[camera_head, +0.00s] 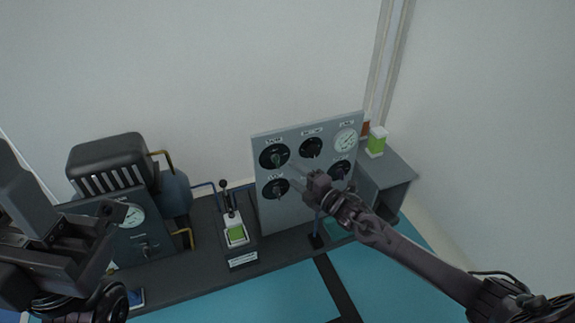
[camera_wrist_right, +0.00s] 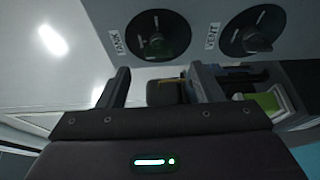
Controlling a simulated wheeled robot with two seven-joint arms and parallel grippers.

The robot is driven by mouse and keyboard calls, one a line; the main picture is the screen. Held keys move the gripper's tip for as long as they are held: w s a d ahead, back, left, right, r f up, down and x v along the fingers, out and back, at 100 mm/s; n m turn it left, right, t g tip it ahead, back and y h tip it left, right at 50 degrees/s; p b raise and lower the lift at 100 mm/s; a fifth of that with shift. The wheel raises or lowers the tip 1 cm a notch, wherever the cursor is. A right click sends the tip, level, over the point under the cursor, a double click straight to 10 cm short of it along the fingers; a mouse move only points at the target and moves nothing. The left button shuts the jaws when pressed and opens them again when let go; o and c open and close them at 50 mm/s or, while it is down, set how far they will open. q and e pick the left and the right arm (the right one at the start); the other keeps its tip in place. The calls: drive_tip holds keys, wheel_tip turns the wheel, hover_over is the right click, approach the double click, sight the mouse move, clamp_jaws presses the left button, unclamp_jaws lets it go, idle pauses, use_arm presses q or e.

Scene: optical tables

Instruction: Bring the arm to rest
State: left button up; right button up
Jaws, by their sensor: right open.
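My right arm (camera_head: 415,258) reaches in from the lower right in the head view. Its gripper (camera_head: 305,175) is in front of the grey panel (camera_head: 312,132) with several dark round knobs and a gauge. In the right wrist view the two fingers of the right gripper (camera_wrist_right: 155,90) stand wide apart with nothing held between them. Two knobs, one with a green grip (camera_wrist_right: 162,38) and one with a grey grip (camera_wrist_right: 252,35), show beyond the fingers. My left arm (camera_head: 50,240) is at the left edge of the head view; its fingertips cannot be made out.
A dark machine with a vented top (camera_head: 107,160) and a gauge stands at the left. A lever device with a green pad (camera_head: 236,233) stands left of the panel. A grey shelf (camera_head: 392,170) with a green-and-white container (camera_head: 377,141) is right of it. The teal surface (camera_head: 250,300) in front is clear.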

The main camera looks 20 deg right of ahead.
drive_tip(key=shift+s+d, duration=0.25)
drive_tip(key=shift+s, duration=0.25)
